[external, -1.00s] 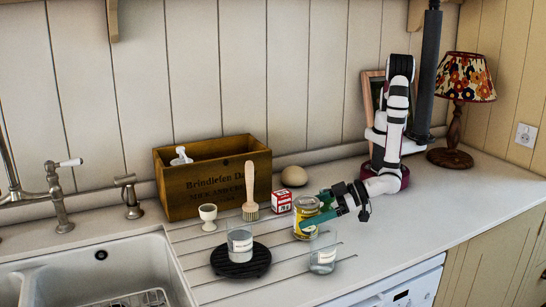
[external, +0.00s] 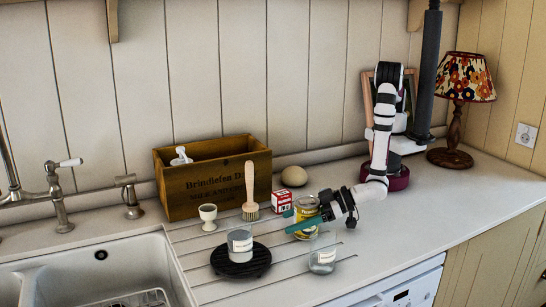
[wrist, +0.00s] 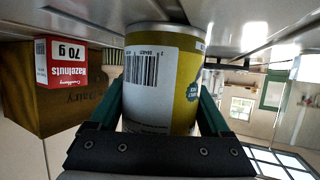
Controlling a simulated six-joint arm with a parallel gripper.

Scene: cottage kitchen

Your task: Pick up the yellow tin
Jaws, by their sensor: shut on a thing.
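The yellow tin (external: 306,204) stands upright on the drainer part of the worktop, partly hidden by my gripper. My gripper (external: 294,219) reaches in from the right, with its green fingers on either side of the tin. In the wrist view the scene is upside down; the tin (wrist: 187,80) fills the middle, its barcode label facing the camera. My gripper (wrist: 160,112) is shut on the tin. I cannot tell whether the tin's base touches the worktop.
A glass jar (external: 322,258) stands just in front of the tin. Another glass jar (external: 240,244) is on a black trivet (external: 229,268). A red hazelnut box (external: 281,201), brush (external: 250,200), egg cup (external: 208,217) and wooden crate (external: 216,184) stand behind and left.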

